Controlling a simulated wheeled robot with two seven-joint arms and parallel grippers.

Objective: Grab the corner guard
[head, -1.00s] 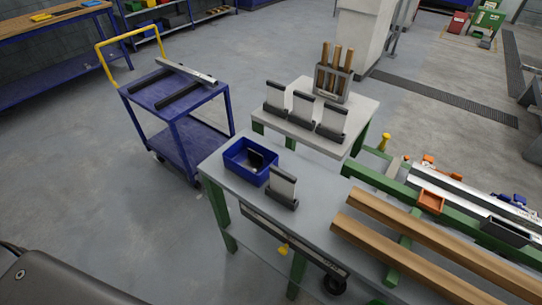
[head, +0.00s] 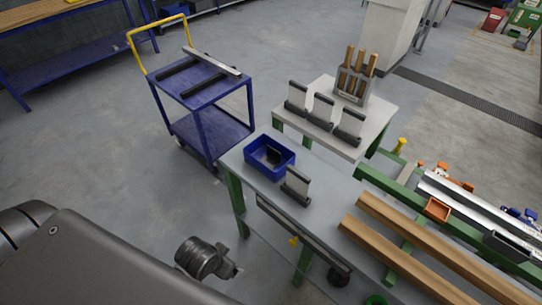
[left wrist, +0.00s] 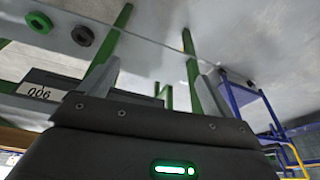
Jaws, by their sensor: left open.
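A dark piece (head: 271,157), perhaps the corner guard, lies in the blue bin (head: 286,168) on the near grey table (head: 322,207); its full shape is hard to make out. My left arm comes in from the lower left in the head view. My left gripper (head: 234,271) hangs in front of the table's near left corner, apart from the bin. In the left wrist view my open, empty left gripper (left wrist: 155,76) shows its two fingers spread, with green table legs beyond. My right gripper is in neither view.
A dark holder with a pale plate (head: 297,184) stands beside the bin. More such holders (head: 322,108) and a block of wooden-handled tools (head: 354,82) stand on the rear table. A blue cart (head: 205,95) is behind left. Wooden beams (head: 430,245) lie at right.

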